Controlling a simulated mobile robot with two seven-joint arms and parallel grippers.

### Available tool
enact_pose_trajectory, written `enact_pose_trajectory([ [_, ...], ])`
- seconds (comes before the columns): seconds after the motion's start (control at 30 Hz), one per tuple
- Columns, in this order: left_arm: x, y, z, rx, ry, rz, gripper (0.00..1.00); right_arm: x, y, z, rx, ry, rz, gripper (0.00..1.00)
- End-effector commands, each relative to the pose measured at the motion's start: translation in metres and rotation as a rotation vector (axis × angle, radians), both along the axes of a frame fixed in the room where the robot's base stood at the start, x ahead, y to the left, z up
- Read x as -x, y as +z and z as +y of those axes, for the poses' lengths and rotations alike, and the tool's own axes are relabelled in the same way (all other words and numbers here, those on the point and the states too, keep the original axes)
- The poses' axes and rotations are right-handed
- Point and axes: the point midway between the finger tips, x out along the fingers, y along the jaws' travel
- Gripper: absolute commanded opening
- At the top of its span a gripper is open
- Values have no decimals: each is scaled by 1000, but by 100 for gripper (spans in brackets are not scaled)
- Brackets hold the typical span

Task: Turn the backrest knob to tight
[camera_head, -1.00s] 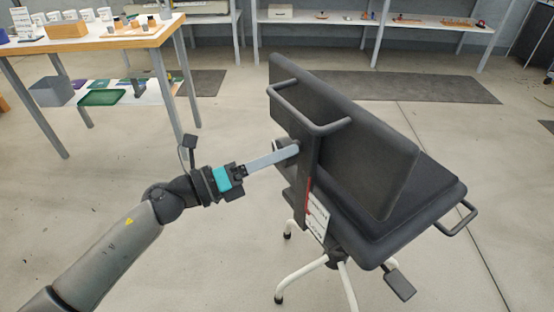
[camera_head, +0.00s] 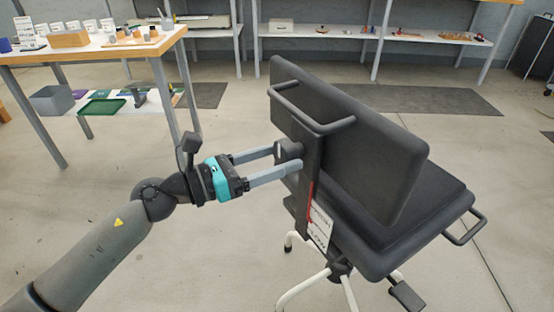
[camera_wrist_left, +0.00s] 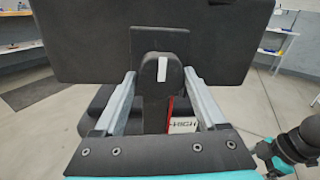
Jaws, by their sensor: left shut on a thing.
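The dark office chair (camera_head: 375,165) stands with the rear of its backrest towards my left arm. The backrest knob (camera_head: 288,149) is a dark round-ended grip on the backrest's upright. My left gripper (camera_head: 287,160) is shut on the knob, one long grey finger on each side of it. In the left wrist view the knob (camera_wrist_left: 152,75) sits between the fingertips, its white mark (camera_wrist_left: 163,69) nearly upright. A white label with red (camera_head: 320,222) hangs below on the upright; part of it reads "HIGH" in the left wrist view.
A wooden-topped table (camera_head: 105,45) with small items stands at the left, with a grey bin (camera_head: 52,99) and a green tray (camera_head: 102,107) on its lower shelf. Shelves (camera_head: 340,33) line the back wall. The floor around the chair is clear.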

Motion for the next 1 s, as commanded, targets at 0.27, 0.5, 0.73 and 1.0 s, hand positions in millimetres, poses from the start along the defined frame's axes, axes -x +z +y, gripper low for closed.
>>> enact_pose_trajectory([
  [0.27,0,0,0,-11,0,-17,18,0,2,0,1,0,-1,86],
  [0.5,0,0,0,-12,0,-18,75,0,2,0,0,-1,-1,86],
  [0.73,0,0,0,-10,0,-15,100,0,2,0,0,-1,-1,86],
  [1.0,0,0,0,-9,0,-13,100,0,2,0,0,0,-2,86],
])
